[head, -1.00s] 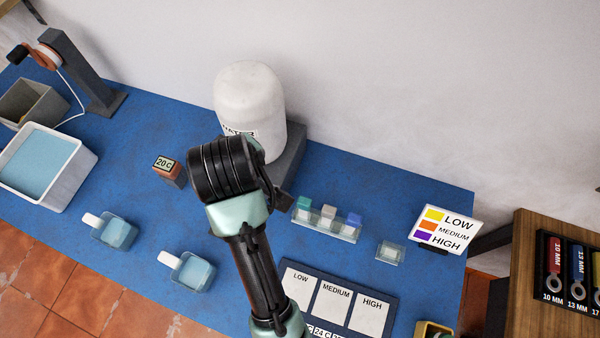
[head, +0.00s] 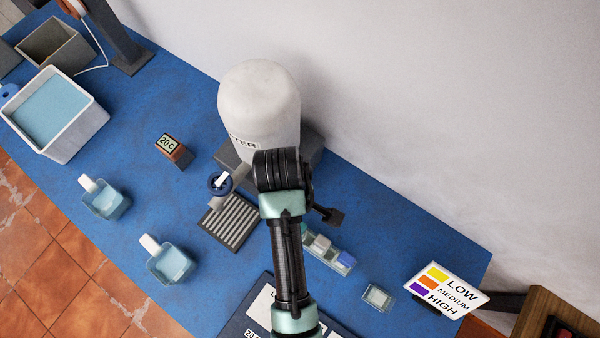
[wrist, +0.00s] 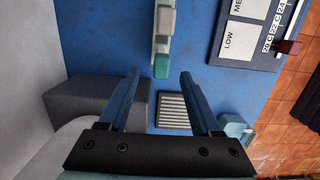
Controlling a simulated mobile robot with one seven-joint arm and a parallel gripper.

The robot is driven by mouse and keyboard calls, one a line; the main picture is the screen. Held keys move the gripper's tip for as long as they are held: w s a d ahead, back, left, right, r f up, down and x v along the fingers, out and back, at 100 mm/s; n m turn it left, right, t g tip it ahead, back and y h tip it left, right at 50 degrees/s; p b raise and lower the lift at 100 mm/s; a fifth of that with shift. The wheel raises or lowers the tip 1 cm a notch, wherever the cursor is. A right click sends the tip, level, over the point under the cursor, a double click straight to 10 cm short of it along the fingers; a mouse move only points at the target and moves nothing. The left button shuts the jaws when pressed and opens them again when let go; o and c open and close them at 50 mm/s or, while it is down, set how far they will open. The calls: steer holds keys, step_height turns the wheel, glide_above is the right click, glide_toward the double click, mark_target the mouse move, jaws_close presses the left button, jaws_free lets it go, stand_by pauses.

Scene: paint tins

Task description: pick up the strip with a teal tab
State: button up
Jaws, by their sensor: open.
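The teal tab (wrist: 161,66) shows in the wrist view at the near end of a clear rack, with a grey tab (wrist: 165,20) beyond it. In the head view my arm covers most of the teal tab (head: 304,230); the grey tab (head: 320,243) and blue tab (head: 345,259) show in the rack (head: 316,256). Any strip body below the teal tab is hard to make out. My gripper (wrist: 160,72) is open and empty, its fingertips either side of the teal tab in the picture. I cannot tell its height above the tab.
A white water tank (head: 258,100) on a grey base stands behind my arm. A ribbed drain (head: 230,220) lies left of it. A small clear box (head: 377,297) and the LOW/MEDIUM/HIGH sign (head: 445,290) stand right. The LOW/MEDIUM/HIGH board (wrist: 262,28) lies near the rack.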

steer(key=f, duration=0.3)
steer(key=shift+s+d, duration=0.15)
steer(key=shift+d, duration=0.1)
steer(key=shift+s+f+p, duration=0.2)
steer(key=shift+f+p, duration=0.5)
steer(key=shift+f, duration=2)
jaws_close()
